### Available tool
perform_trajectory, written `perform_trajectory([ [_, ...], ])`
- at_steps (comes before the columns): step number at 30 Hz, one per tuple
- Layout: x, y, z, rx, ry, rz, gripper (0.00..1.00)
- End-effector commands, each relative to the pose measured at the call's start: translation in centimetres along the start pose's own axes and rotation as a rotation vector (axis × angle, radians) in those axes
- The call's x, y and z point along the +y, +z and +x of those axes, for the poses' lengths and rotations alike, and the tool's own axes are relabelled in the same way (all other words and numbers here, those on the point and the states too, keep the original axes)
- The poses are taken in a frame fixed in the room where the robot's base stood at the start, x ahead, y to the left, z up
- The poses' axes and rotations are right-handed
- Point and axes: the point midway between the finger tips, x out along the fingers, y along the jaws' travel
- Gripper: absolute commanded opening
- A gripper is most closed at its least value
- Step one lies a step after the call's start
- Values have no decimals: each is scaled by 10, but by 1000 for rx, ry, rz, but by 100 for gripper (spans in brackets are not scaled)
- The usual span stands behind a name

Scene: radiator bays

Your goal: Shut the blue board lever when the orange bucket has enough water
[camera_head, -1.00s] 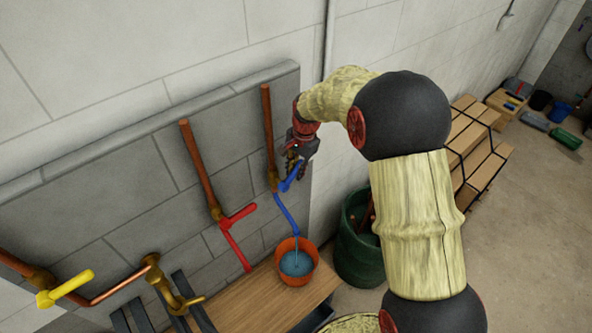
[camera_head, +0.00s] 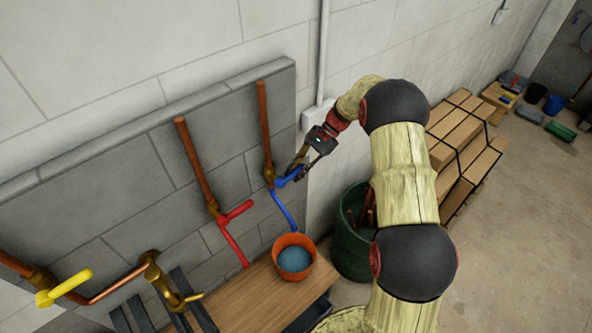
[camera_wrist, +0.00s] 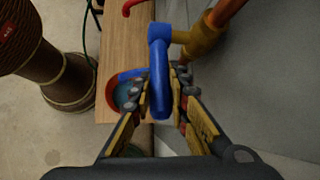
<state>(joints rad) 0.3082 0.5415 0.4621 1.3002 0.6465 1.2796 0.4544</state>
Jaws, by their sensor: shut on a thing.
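The blue lever (camera_head: 289,177) sits on a brass valve on a copper pipe, with a blue spout (camera_head: 284,209) below it. My gripper (camera_head: 293,170) is shut on the blue lever; in the wrist view the fingers (camera_wrist: 161,85) close on both sides of the blue handle (camera_wrist: 159,62). The orange bucket (camera_head: 279,273) stands upright on the wooden bench under the spout. Blue water (camera_head: 294,259) lies inside it, below the rim. No stream shows between spout and bucket. In the wrist view the bucket is mostly hidden behind the lever and fingers.
A red lever (camera_head: 237,210) and a yellow lever (camera_head: 70,284) are on other pipes to the left. A wooden bench (camera_head: 240,298) runs below. A green barrel (camera_head: 352,250) stands right of the bucket. Strapped boxes (camera_head: 462,145) stand farther back by the wall.

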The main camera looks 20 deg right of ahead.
Motion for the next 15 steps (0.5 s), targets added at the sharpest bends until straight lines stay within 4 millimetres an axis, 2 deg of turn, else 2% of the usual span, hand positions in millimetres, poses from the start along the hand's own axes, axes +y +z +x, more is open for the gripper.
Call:
perform_trajectory([
  [15, 1, -4, 4, -72, -10, 10, 0],
])
